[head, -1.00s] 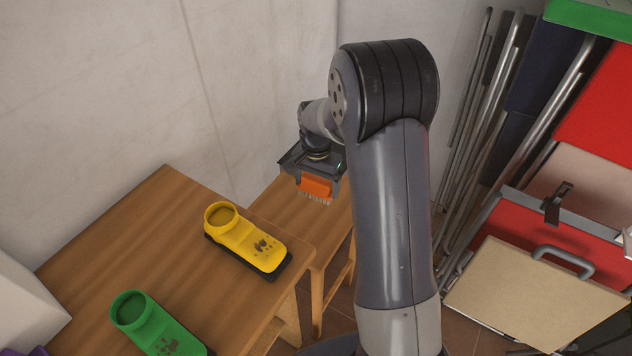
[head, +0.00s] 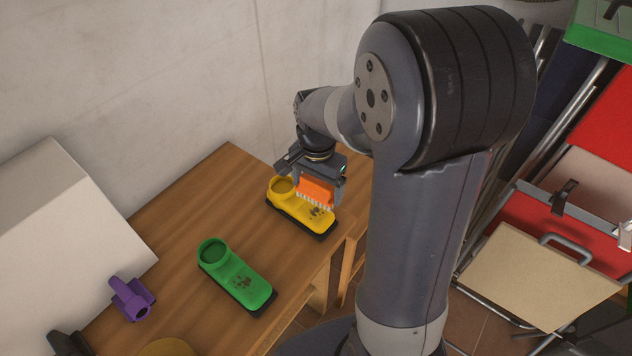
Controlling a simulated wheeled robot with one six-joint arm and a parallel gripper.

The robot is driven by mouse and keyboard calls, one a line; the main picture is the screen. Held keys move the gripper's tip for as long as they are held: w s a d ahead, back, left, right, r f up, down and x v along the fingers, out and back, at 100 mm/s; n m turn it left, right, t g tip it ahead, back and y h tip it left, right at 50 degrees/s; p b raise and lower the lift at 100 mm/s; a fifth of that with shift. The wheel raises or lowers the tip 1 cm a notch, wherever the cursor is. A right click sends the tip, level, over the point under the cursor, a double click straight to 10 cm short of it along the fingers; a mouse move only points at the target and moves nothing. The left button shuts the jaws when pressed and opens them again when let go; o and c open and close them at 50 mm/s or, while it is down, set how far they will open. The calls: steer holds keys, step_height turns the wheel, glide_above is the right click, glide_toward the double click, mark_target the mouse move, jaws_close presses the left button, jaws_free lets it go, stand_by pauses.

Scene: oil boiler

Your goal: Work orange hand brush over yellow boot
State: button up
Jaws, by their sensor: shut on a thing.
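The yellow boot (head: 283,205) lies on the wooden table near its right end, its round opening toward the back left and dark spots on its front part. My gripper (head: 318,180) is shut on the orange hand brush (head: 315,191). The brush is held with its pale bristles down, over the middle of the yellow boot. I cannot tell whether the bristles touch the boot. The brush hides part of the boot, and the gripper hides the top of the brush.
A green boot (head: 237,277) with dark spots lies on the table (head: 180,243) nearer to me. A purple object (head: 131,299) and a white box (head: 60,230) are at the left. A wall stands behind. Folded chairs and a tan board (head: 530,276) are at the right.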

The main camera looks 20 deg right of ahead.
mark_target(317, 198)
steer(key=shift+f+b, duration=1.7)
steer(key=shift+f, duration=0.6)
steer(key=shift+f+b, duration=0.6)
steer(key=shift+f, duration=0.15)
steer(key=shift+f, duration=0.1)
steer(key=shift+s, duration=0.1)
